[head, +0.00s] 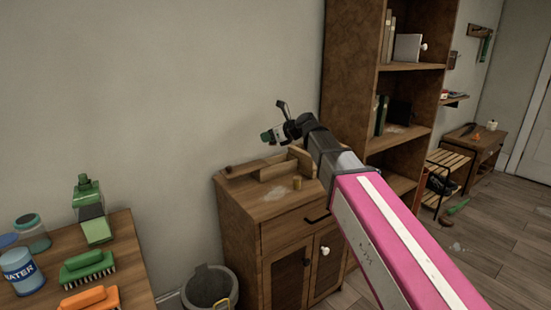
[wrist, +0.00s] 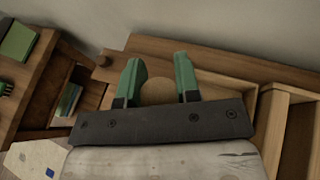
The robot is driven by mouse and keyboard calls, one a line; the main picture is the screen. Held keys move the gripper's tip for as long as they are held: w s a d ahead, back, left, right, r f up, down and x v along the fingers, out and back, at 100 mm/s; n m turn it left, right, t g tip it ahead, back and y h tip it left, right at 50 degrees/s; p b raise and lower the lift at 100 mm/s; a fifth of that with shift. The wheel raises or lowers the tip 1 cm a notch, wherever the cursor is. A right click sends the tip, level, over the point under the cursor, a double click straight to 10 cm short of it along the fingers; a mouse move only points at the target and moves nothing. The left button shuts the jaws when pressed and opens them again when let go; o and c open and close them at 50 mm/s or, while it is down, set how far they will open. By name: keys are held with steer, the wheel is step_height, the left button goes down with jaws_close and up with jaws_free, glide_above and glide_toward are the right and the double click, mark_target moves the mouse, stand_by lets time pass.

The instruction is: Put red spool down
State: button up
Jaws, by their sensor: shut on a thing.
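My gripper (head: 272,135) is above the back of a wooden cabinet (head: 262,208), near the wall. In the head view the held thing cannot be made out. Below the gripper, a wooden organizer (head: 272,173) with compartments stands on the cabinet top.
A tall shelf (head: 350,62) rises to the right. At left, a table (head: 128,252) holds brushes, a bottle and jars. A bin (head: 210,289) stands between.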

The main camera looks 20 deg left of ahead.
steer(key=shift+w+d+f, duration=0.15)
steer(key=shift+w+f, duration=1.95)
steer(key=shift+f, duration=0.15)
steer(key=shift+w+d+f, duration=0.1)
steer(key=shift+w+f, duration=2)
steer(key=shift+f, duration=0.15)
steer(key=shift+f, duration=0.65)
steer(key=o, duration=0.9)
steer(key=shift+r, duration=0.6)
steer(key=v, duration=1.2)
